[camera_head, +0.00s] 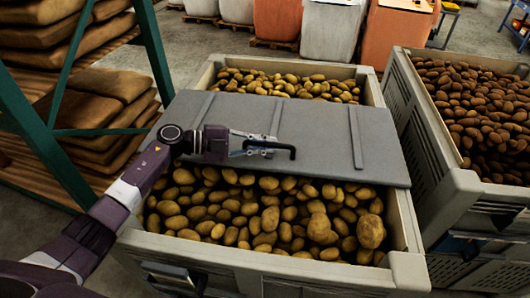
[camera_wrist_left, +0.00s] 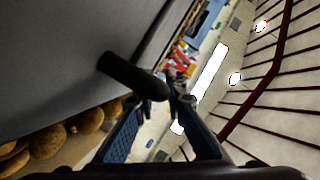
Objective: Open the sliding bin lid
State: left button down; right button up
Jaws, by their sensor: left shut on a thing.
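The grey sliding lid (camera_head: 312,126) lies across the middle of a large pale bin (camera_head: 402,228) full of potatoes. Potatoes show both behind the lid and in front of it. A black bar handle (camera_head: 284,147) stands on the lid left of its middle. My left gripper (camera_head: 262,146) comes in from the left and is shut on the handle. In the left wrist view the dark handle (camera_wrist_left: 135,78) reaches to the fingers (camera_wrist_left: 155,118), with the grey lid surface beside it. My right gripper is not in view.
A second bin (camera_head: 435,130) of darker potatoes stands close on the right. A green-framed rack (camera_head: 152,50) with brown sacks (camera_head: 105,100) is on the left. Large white and orange bags (camera_head: 330,30) stand at the back, beyond open floor.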

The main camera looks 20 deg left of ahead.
pick_arm(q)
jog(key=shift+w+a, duration=0.1)
jog(key=shift+w, duration=0.2)
jog(key=c, duration=2)
grip_release()
jog(key=shift+s, duration=0.1)
jog(key=shift+o, duration=0.2)
jog(key=v, duration=1.2)
